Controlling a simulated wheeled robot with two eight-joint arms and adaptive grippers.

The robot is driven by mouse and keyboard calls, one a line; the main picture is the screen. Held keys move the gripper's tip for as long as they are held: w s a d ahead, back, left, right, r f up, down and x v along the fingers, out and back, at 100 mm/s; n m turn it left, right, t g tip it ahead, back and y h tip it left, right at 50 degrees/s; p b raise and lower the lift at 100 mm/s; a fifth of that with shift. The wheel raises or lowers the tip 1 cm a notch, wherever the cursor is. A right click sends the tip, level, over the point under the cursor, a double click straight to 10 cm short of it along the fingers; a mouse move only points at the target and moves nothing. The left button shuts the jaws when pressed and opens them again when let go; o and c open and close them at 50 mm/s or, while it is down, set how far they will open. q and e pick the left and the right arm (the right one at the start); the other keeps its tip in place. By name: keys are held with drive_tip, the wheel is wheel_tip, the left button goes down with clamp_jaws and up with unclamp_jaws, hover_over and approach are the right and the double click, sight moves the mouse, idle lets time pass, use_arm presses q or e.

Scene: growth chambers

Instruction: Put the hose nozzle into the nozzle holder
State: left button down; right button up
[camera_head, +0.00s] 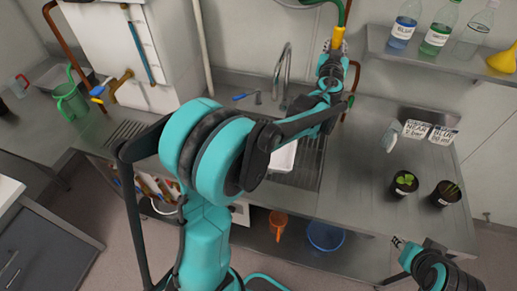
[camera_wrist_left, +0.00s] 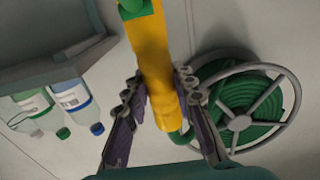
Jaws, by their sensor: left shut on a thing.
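The hose nozzle (camera_head: 338,34) is yellow, with a green hose at its upper end in the head view. My left gripper (camera_head: 333,53) is shut on it, up near the back wall above the sink counter. In the left wrist view the yellow nozzle (camera_wrist_left: 151,55) passes between the two fingers of the gripper (camera_wrist_left: 160,92), with a green part at its top end. My right gripper (camera_head: 399,243) shows only partly at the lower right, and its fingers are too unclear to judge. I cannot make out the nozzle holder in either view.
A green hose reel (camera_wrist_left: 245,105) is beside the nozzle in the wrist view. A shelf (camera_head: 428,60) holds several bottles and a yellow funnel (camera_head: 503,60). Two potted plants stand on the counter (camera_head: 350,185) at right. A green watering can (camera_head: 70,103) stands at left.

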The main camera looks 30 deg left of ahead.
use_arm(q)
drive_tip(key=shift+f, duration=0.15)
drive_tip(key=shift+f+b, duration=0.6)
drive_tip(key=shift+f, duration=0.1)
drive_tip(key=shift+f+b, duration=0.75)
drive_tip(key=shift+f, duration=0.2)
idle(0.6)
drive_tip(key=shift+f+b, duration=1.6)
drive_tip(key=shift+f, duration=0.75)
drive_tip(key=shift+f+b, duration=1.65)
drive_tip(key=shift+f, duration=0.35)
drive_tip(key=c, duration=1.2)
unclamp_jaws()
drive_tip(key=shift+o, duration=0.2)
